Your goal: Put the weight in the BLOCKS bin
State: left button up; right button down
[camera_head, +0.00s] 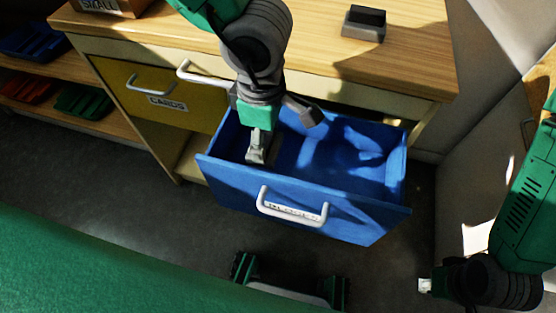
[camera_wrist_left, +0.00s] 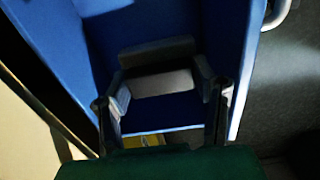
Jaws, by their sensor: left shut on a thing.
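The weight (camera_wrist_left: 158,78) shows in the left wrist view as a grey block with a darker top, between my left gripper's two fingers. My left gripper (camera_head: 268,140) is shut on it, low inside the open blue drawer, near its left end. In the head view the gripper and wrist hide most of the weight. The blue drawer (camera_head: 300,205) is pulled out, with a white handle (camera_head: 292,207) and a label too small to read for sure. My right gripper (camera_head: 425,285) shows only in part at the lower right, away from the drawer; its fingers are unclear.
A yellow drawer labelled CARDS (camera_head: 165,95) is shut to the left. A black-and-grey block (camera_head: 364,23) lies on the wooden tabletop (camera_head: 415,65). A cardboard box (camera_head: 110,5) stands at the back left. Coloured trays (camera_head: 83,101) sit on the left shelves. The drawer's right half looks empty.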

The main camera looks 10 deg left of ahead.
aim_at(268, 158)
pick_arm(q)
notch_tip(268, 158, down, 7)
jog(key=b, duration=0.3)
jog(key=shift+w, duration=0.1)
jog(key=o, duration=1.7)
notch_tip(268, 158, up, 12)
jog(key=p, duration=0.5)
